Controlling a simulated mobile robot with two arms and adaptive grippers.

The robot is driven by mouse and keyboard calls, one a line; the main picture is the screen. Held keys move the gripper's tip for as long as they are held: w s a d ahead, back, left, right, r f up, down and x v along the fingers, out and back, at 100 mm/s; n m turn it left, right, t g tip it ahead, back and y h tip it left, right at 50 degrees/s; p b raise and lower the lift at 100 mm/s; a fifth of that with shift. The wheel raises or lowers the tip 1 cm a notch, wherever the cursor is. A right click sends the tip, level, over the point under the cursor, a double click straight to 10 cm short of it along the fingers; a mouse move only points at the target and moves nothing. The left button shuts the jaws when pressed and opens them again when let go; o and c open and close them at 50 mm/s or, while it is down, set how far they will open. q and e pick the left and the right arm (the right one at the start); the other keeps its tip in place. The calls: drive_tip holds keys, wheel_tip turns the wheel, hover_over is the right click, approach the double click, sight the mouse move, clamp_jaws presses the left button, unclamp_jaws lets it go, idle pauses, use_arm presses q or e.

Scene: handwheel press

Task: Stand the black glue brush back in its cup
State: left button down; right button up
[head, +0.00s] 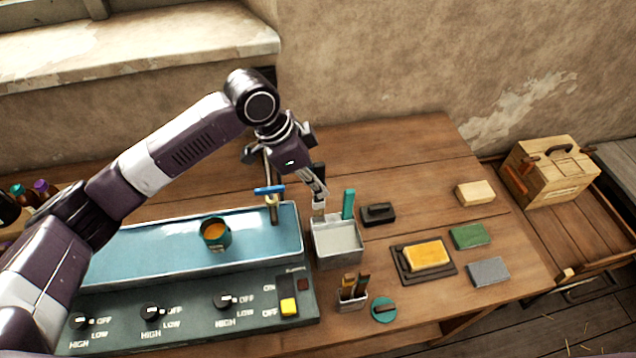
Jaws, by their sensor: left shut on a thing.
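My left gripper (318,192) is shut on the black brush (319,173), whose dark handle rises upright above the fingers. The pale part under the fingers is small, and I cannot tell whether it is bristles or a cup rim. The gripper is at the back left corner of a square grey container (338,243). A teal-handled brush (348,203) stands upright at that container's back right. I cannot tell whether the black brush's lower end is inside anything. My right gripper is not in view.
A blue tray (160,243) with an orange-filled pot (215,234) lies left, beside a tap (272,205). A small cup of brown-handled tools (352,298) stands in front. A black block (378,214) and a yellow sponge on a dark tray (426,255) lie right.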

sight(318, 201)
use_arm(q)
drive_tip(key=shift+s+f+b, duration=0.1)
drive_tip(key=shift+f+b, duration=0.45)
drive_tip(key=shift+f, duration=0.55)
drive_tip(key=shift+f+b, duration=0.3)
drive_tip(key=shift+f, duration=0.9)
drive_tip(key=shift+f+b, duration=0.7)
drive_tip(key=shift+f, duration=0.8)
drive_tip(key=shift+f+b, duration=0.3)
drive_tip(key=shift+f, duration=0.45)
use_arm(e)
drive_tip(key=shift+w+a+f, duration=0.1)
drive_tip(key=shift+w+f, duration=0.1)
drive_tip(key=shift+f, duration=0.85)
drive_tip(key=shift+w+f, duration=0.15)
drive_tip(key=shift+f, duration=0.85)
use_arm(q)
drive_tip(key=c, duration=1.9)
unclamp_jaws()
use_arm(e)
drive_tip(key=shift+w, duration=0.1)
